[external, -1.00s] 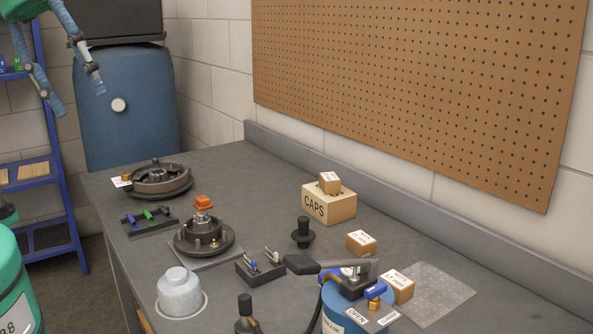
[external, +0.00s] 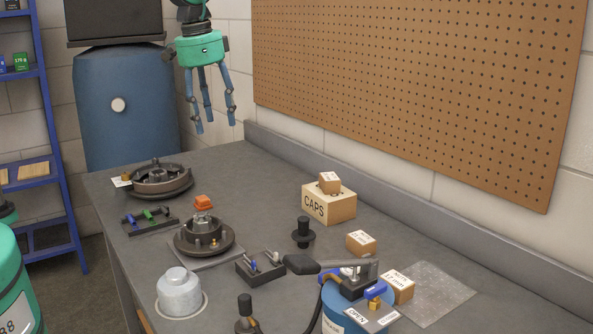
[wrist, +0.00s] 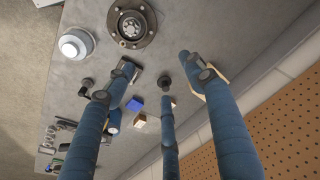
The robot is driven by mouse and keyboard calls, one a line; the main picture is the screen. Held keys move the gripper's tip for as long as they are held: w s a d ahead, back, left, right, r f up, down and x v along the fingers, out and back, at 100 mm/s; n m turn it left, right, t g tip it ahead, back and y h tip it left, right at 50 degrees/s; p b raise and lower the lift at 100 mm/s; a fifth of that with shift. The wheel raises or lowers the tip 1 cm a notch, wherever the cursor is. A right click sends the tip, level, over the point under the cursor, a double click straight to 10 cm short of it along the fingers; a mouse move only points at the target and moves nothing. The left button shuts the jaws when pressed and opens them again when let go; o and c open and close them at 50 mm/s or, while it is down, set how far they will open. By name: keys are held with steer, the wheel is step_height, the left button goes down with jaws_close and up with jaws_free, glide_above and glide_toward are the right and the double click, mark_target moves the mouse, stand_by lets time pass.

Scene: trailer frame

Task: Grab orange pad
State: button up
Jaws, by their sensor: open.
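My gripper (external: 211,118) has three blue fingers, spread open and empty, pointing down. It hangs in the air above the back of the bench, well above and behind the pad. In the wrist view the fingers (wrist: 160,85) spread across the frame, and the round hub fixture (wrist: 132,24) shows at the top. I cannot make out the orange pad in the wrist view.
A CAPS box (external: 328,206) with a smaller box on top stands at the right. A black knob (external: 303,232), another round fixture (external: 158,180), a metal jar (external: 180,291) and a blue clamp station (external: 352,305) surround the hub.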

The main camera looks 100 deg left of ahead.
steer(key=s+a+f+n, duration=0.1)
steer(key=s+a+f, duration=0.4)
steer(key=a+f, duration=0.4)
steer(key=n+g+h, duration=0.1)
glide_above(204, 197)
step_height(204, 197, down, 6)
steer(key=shift+r, duration=0.1)
steer(key=shift+f+b, duration=0.5)
steer(key=shift+f, duration=3.8)
steer(key=shift+f+b, duration=0.55)
steer(key=shift+f, duration=2.05)
